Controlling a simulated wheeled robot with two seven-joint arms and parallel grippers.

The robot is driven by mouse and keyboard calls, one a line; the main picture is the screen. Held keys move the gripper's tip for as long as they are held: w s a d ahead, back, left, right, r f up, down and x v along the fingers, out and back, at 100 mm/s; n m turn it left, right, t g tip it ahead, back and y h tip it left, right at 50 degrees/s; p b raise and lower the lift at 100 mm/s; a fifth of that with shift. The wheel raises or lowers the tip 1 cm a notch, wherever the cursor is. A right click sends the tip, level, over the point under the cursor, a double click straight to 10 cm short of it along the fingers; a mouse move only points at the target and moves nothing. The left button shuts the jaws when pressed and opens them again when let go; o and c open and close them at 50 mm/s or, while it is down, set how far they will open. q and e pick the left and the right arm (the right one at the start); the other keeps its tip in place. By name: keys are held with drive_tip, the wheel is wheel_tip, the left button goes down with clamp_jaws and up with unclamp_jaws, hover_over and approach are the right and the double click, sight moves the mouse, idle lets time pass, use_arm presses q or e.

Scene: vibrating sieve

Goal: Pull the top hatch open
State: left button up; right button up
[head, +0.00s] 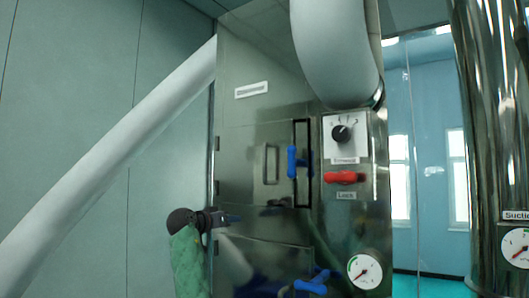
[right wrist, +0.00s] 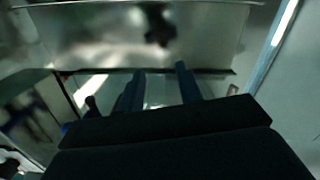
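The top hatch (head: 240,165) is a shiny metal door on the front of the steel cabinet. It looks about flush with the front; I cannot tell if it is slightly ajar. Its blue handle (head: 292,162) stands upright at the right edge, beside a black-framed slot. My left gripper is not in view.
Right of the hatch are a black knob (head: 341,133) and a red lock handle (head: 343,177). A lower hatch (head: 265,262) has a blue handle (head: 312,283). A gauge (head: 365,271) is at lower right. A thick white pipe (head: 335,50) enters the cabinet top.

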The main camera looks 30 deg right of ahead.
sight(263, 155)
drive_tip(key=s+d+r+m+g+p, duration=0.1)
drive_tip(key=s+r, duration=0.1)
drive_tip(key=r, duration=0.5)
drive_tip(key=s+d+r+m+g+h+p, duration=0.1)
drive_tip(key=s+d+r+m, duration=0.1)
drive_tip(key=r, duration=0.5)
drive_tip(key=s+d+r+m+g+p, duration=0.1)
drive_tip(key=s+d+r+m+p, duration=0.1)
drive_tip(key=r, duration=0.6)
drive_tip(key=shift+s+d+r+h, duration=0.15)
drive_tip(key=shift+s+h, duration=0.15)
drive_tip(key=shift+s, duration=0.6)
drive_tip(key=d+p, duration=0.2)
drive_tip(key=d, duration=0.1)
drive_tip(key=shift+w+d, duration=0.2)
drive_tip(key=shift+w, duration=0.15)
drive_tip(key=shift+w+d+f, duration=0.15)
drive_tip(key=shift+d+f, duration=0.15)
drive_tip(key=shift+d, duration=0.25)
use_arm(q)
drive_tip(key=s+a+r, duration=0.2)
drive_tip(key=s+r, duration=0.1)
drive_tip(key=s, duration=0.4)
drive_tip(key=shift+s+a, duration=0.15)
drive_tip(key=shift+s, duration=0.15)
use_arm(e)
clamp_jaws()
